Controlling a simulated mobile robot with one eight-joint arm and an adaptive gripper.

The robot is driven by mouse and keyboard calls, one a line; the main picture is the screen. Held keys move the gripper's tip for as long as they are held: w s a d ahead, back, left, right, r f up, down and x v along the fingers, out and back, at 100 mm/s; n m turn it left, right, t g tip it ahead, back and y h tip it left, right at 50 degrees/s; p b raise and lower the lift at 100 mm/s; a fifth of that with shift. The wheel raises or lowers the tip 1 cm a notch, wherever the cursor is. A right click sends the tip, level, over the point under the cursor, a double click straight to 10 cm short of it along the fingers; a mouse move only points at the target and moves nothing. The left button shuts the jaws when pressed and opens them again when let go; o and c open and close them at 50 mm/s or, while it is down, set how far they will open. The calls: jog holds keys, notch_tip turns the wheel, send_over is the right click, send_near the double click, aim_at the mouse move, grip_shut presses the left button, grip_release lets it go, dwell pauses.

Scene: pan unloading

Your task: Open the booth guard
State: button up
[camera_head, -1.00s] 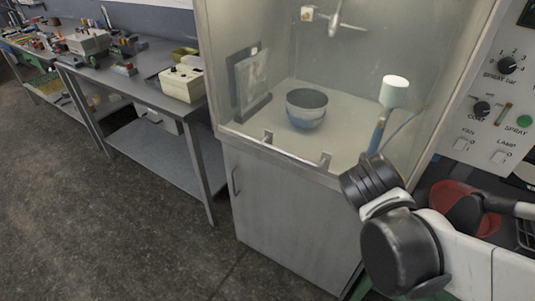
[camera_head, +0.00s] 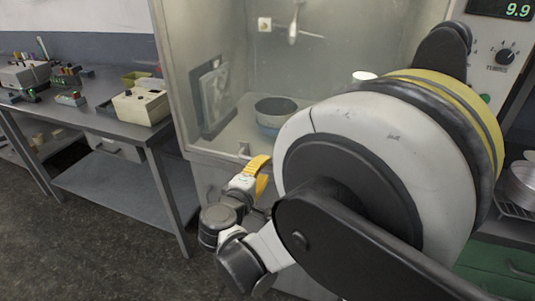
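The booth guard is a clear front pane over the spray booth (camera_head: 178,85), and its lower edge is down at the booth's front opening. The left end of its bar handle (camera_head: 243,148) shows at that lower edge; the rest of the handle is hidden behind my arm. My gripper (camera_head: 262,176), with yellow fingers, is just below and right of this handle end, low in front of the booth. The gap between the fingers is not clear, and I cannot tell whether they touch the handle. Behind the pane a bowl (camera_head: 276,108) stands on the booth floor.
My large arm joint covers the booth's right half and much of the control panel. A grey workbench (camera_head: 133,130) with tools and a beige box (camera_head: 142,106) stands left of the booth. Floor at lower left is free.

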aim_at(275, 24)
jog(key=b+x, duration=0.1)
jog(key=x, duration=0.3)
jog(key=shift+w, duration=0.1)
grip_shut()
notch_tip(275, 24, up, 37)
jog(key=p, duration=2.4)
jog(key=shift+r, duration=0.1)
grip_release()
